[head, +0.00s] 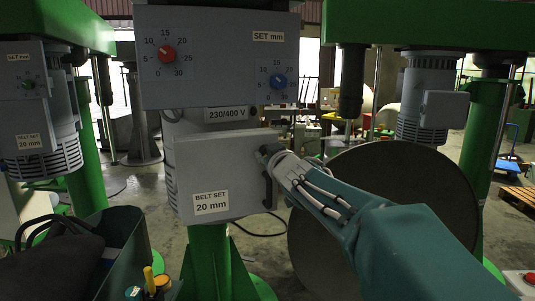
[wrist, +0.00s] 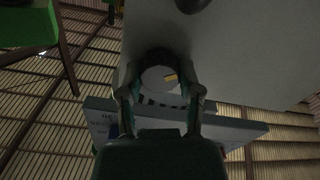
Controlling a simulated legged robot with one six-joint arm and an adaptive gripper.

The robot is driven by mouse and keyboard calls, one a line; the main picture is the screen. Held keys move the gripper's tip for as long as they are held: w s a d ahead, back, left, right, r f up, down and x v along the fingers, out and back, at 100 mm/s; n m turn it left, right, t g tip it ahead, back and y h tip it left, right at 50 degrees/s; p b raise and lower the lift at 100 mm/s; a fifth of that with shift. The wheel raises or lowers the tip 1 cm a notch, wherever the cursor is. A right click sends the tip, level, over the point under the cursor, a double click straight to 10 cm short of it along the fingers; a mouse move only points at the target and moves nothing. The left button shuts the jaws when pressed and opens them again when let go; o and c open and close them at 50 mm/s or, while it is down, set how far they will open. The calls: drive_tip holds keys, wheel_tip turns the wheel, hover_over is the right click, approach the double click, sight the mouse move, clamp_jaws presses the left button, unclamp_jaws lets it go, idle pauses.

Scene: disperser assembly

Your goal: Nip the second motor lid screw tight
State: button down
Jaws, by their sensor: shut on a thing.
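The motor lid (head: 225,175) is a light grey box cover with a "BELT SET 20 mm" label, below the control panel. My gripper (head: 268,158) reaches in from the right and is at the lid's upper right edge. In the wrist view my gripper (wrist: 160,88) has its two fingers closed around a round grey screw head (wrist: 155,79) with a small yellow mark. The screw's shank and seat are hidden. In the head view my gripper covers this screw. A second dark rounded knob (wrist: 192,4) shows at the top edge of the wrist view, on a pale grey surface.
The control panel (head: 215,85) with red and blue dials hangs just above the lid. A large dark disc (head: 380,225) stands behind my arm. A green bin (head: 115,245) with a black bag is at the lower left. Similar green machines stand on both sides.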

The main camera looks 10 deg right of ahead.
drive_tip(key=shift+w+f, duration=0.1)
drive_tip(key=shift+f, duration=0.3)
drive_tip(key=shift+c, duration=1.3)
unclamp_jaws()
drive_tip(key=shift+r, duration=0.15)
drive_tip(key=shift+r, duration=0.1)
drive_tip(key=s+d, duration=0.1)
drive_tip(key=s, duration=1)
drive_tip(key=shift+s+d, duration=0.15)
drive_tip(key=shift+s, duration=0.25)
